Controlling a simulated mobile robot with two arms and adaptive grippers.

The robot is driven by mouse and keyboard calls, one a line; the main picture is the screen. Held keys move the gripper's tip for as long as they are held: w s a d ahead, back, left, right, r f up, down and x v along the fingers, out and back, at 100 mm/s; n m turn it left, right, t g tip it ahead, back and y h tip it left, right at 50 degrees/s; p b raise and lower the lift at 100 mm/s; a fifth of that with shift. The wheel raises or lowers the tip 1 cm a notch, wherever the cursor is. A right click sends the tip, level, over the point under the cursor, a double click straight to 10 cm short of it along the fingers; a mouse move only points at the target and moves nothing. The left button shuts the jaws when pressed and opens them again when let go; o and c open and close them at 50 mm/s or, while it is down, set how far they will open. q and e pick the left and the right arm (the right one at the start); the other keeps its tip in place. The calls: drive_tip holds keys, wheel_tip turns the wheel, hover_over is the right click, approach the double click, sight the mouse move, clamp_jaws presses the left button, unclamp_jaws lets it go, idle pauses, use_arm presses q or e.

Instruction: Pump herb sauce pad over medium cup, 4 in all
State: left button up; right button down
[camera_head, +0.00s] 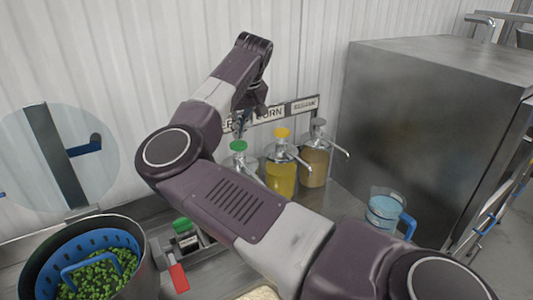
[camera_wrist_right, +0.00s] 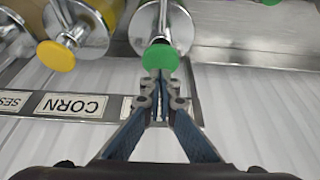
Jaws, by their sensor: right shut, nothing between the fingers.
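The herb sauce pump has a round green pad (camera_head: 238,146) and stands leftmost in the row of bottles; my right arm hides its lower part. The pad also shows in the right wrist view (camera_wrist_right: 161,57), right at the fingertips. My right gripper (camera_head: 240,126) is shut and empty, pointing down over the green pad; I cannot tell whether it touches. It also shows in the right wrist view (camera_wrist_right: 160,82). I cannot make out a medium cup under the herb spout, as my arm covers that area. My left gripper is not in view.
Yellow-topped (camera_head: 281,175) and grey-topped (camera_head: 315,160) sauce bottles stand to the right. A clear jug with a blue handle (camera_head: 385,212) is by the steel cabinet (camera_head: 430,110). A pot of green vegetables (camera_head: 145,262) and a small green-topped container (camera_head: 183,232) are at left.

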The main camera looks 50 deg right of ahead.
sight(239, 144)
drive_tip(key=shift+f, duration=0.1)
idle(0.5)
drive_tip(key=shift+s+a+f+b, duration=0.1)
drive_tip(key=shift+f+b, duration=1.45)
drive_tip(key=shift+f, duration=0.45)
drive_tip(key=shift+r+p, duration=1.15)
drive_tip(key=shift+r, duration=0.85)
drive_tip(key=shift+f, duration=0.1)
